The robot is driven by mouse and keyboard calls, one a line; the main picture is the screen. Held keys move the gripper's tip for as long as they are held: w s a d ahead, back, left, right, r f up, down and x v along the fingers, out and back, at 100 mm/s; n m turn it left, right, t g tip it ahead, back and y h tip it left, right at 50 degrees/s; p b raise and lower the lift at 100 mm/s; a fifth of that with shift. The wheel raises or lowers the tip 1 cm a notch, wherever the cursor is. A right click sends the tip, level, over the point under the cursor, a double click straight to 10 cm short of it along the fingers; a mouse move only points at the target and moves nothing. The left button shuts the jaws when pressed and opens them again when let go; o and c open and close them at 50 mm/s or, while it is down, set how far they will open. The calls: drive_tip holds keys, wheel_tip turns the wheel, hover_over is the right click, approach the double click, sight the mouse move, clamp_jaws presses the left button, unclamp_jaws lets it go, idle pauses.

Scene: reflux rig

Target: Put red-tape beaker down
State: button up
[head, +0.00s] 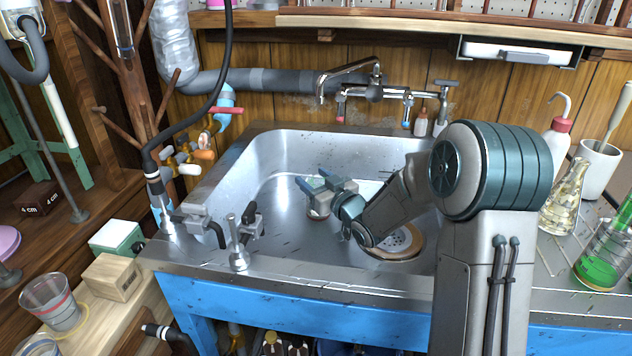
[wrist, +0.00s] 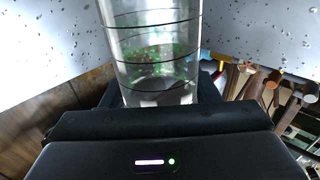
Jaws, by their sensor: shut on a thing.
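My gripper (head: 318,186) is low inside the steel sink, left of the drain. In the wrist view it is shut on a clear glass vessel (wrist: 155,45) with thin dark rings and green specks showing in or through the glass. No red tape shows on the visible part of this vessel. In the head view only a small part of it (head: 318,210) shows below the fingers, and I cannot tell whether it touches the sink floor. A clear beaker with a red band (head: 52,303) stands upright at the lower left, apart from my gripper.
The sink (head: 262,212) has bare floor left of my gripper and a round drain (head: 402,243) to the right. A faucet (head: 350,85) hangs over its back. A flask (head: 563,200) and a green-liquid cylinder (head: 600,262) stand right.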

drive_tip(key=o, duration=1.4)
drive_tip(key=shift+s+f, duration=0.1)
drive_tip(key=shift+f, duration=0.75)
drive_tip(key=shift+r+p, duration=0.75)
drive_tip(key=shift+p, duration=0.15)
drive_tip(key=p+v, duration=0.2)
drive_tip(key=v, duration=0.9)
drive_tip(key=shift+s+d+r, duration=0.15)
drive_tip(key=shift+s+d, duration=0.1)
drive_tip(key=shift+d, duration=0.05)
